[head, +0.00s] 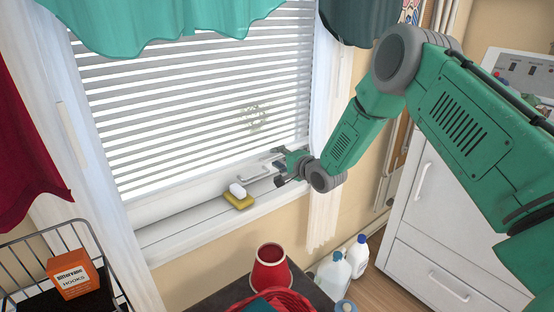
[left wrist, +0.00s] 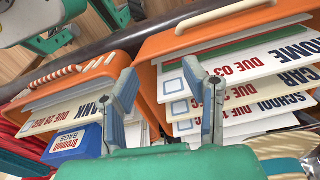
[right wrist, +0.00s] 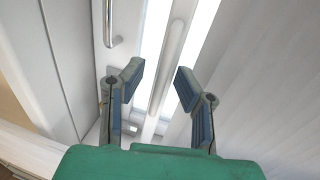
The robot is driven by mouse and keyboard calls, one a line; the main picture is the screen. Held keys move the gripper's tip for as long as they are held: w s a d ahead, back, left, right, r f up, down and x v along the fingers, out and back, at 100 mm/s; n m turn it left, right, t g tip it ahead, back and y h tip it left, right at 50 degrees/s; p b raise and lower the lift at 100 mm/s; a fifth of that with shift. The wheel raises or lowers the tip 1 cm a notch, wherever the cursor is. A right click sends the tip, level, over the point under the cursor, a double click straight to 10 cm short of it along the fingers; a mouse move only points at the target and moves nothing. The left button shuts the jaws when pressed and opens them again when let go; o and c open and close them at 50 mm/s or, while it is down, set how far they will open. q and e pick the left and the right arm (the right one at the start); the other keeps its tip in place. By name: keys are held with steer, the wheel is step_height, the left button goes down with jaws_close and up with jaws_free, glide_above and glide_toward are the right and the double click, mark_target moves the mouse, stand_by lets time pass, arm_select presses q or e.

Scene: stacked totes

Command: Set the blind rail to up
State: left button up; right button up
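The white window blind (head: 200,85) hangs lowered over most of the window in the head view, its slats tilted with bright gaps. Its bottom rail (head: 190,178) lies just above the lower sash. In the right wrist view the rail appears as a rounded white bar (right wrist: 173,60) running between my fingers. My right gripper (right wrist: 158,88) is open, one finger on each side of the bar; contact cannot be told. In the head view the right gripper (head: 279,167) is at the rail's right end. My left gripper (left wrist: 168,75) is open and empty, seen only in its wrist view.
A sponge (head: 238,200) with a white item on it lies on the sill (head: 180,235). A sash handle (right wrist: 114,25) is close to the right gripper. Curtains hang on both sides. Orange file holders (left wrist: 150,45) with cards and a blue box (left wrist: 78,143) are near the left gripper.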

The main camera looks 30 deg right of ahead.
mark_target(272, 86)
steer(key=shift+d, duration=0.15)
jaws_close()
steer(key=shift+s+d+f, duration=0.1)
steer(key=shift+d, duration=0.05)
step_height(272, 86, up, 22)
steer(key=p, duration=1.4)
step_height(272, 86, up, 30)
steer(key=p, duration=1.4)
steer(key=shift+r+p, duration=0.2)
steer(key=shift+p, duration=0.1)
steer(key=shift+c, duration=0.2)
jaws_free()
steer(key=shift+o, duration=0.2)
steer(key=shift+a, duration=0.2)
steer(key=shift+f, duration=0.1)
